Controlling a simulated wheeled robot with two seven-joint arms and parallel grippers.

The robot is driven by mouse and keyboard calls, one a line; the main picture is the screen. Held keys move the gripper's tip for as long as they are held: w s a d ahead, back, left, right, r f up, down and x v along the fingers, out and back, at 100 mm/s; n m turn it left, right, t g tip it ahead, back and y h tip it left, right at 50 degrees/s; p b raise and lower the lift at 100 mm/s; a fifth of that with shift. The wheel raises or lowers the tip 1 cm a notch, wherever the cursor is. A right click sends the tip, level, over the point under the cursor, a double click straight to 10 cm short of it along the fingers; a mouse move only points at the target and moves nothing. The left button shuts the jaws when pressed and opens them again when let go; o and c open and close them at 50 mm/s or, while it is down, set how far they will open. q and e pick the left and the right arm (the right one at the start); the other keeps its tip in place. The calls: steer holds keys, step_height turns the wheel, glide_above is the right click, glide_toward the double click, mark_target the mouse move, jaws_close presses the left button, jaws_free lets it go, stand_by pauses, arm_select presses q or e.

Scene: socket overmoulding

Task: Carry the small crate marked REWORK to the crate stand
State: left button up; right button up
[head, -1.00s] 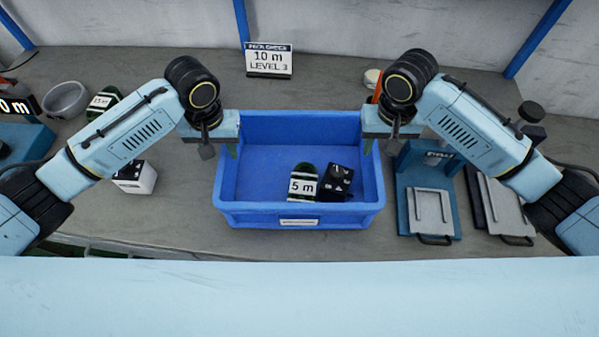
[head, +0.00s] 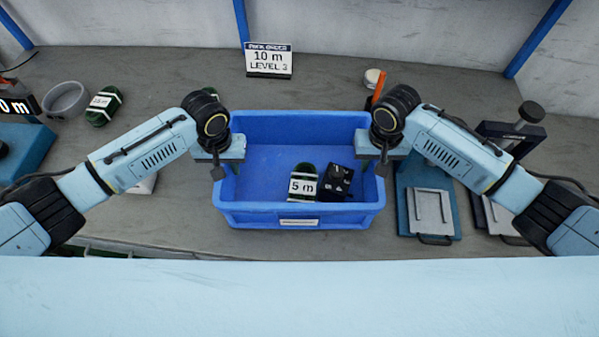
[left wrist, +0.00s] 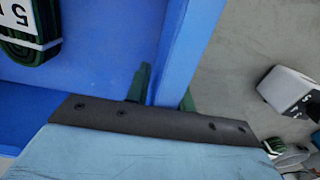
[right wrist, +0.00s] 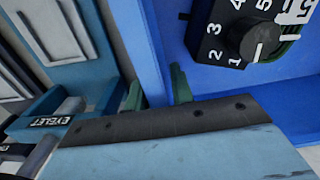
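The blue crate (head: 299,208) stands on the grey bench in the middle of the head view. Its front label is too small to read. A green coil tagged 5 m (head: 303,183) and a black box with a dial (head: 337,182) lie in it. My left gripper (head: 228,168) is at the crate's left wall; in the left wrist view its green fingertips (left wrist: 164,92) stand on both sides of that wall. My right gripper (head: 376,166) is at the right wall, its fingertips (right wrist: 157,92) likewise astride it. Whether the fingers press on the walls cannot be told.
A sign (head: 268,61) reading 10 m LEVEL 3 stands behind the crate. A blue fixture with a grey plate (head: 431,211) sits close at the crate's right. A grey bowl (head: 65,100) and a green coil (head: 104,105) lie at the left. The bench behind the crate is mostly clear.

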arm_select(q)
jaws_close()
arm_select(e)
jaws_close()
arm_select(q)
steer(key=shift+w+r, duration=0.1)
steer(key=shift+r, duration=0.1)
arm_select(e)
steer(key=shift+w+r, duration=0.1)
steer(key=shift+r, duration=0.05)
